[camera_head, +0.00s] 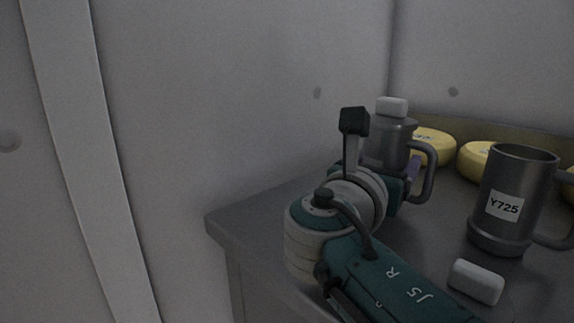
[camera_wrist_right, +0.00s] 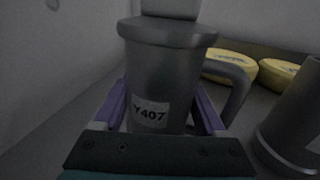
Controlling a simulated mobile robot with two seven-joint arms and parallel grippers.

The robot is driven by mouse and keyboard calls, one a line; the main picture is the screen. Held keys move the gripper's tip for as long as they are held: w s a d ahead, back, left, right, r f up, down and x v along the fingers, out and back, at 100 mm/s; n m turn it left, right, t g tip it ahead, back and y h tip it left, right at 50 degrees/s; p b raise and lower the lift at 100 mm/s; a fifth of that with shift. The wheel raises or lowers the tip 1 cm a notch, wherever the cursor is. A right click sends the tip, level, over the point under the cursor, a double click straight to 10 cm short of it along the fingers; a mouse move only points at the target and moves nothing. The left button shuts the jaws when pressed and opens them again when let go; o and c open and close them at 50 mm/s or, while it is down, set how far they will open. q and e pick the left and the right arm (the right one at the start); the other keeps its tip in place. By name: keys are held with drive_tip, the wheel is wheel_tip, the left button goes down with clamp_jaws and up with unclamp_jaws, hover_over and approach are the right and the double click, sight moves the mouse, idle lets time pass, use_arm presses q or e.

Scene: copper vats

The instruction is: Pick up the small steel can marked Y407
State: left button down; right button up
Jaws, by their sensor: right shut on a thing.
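The small steel can marked Y407 (camera_wrist_right: 172,72) is a dark grey, mug-like can with a side handle and a white label. It stands upright in the right wrist view and also shows beyond my right arm in the head view (camera_head: 388,150). My right gripper (camera_wrist_right: 160,112) is shut on its body, one purple finger on each side. A whitish block (camera_head: 392,106) sits on top of the can. The can's base is hidden, so I cannot tell whether it touches the counter. My left gripper is not in view.
A similar mug marked Y725 (camera_head: 513,200) stands to the right on the grey counter (camera_head: 440,235). A whitish block (camera_head: 476,281) lies in front of it. Yellow rounds (camera_head: 433,146) lie behind, near the back edge. A pale wall (camera_head: 240,100) rises on the left.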

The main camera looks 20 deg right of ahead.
clamp_jaws()
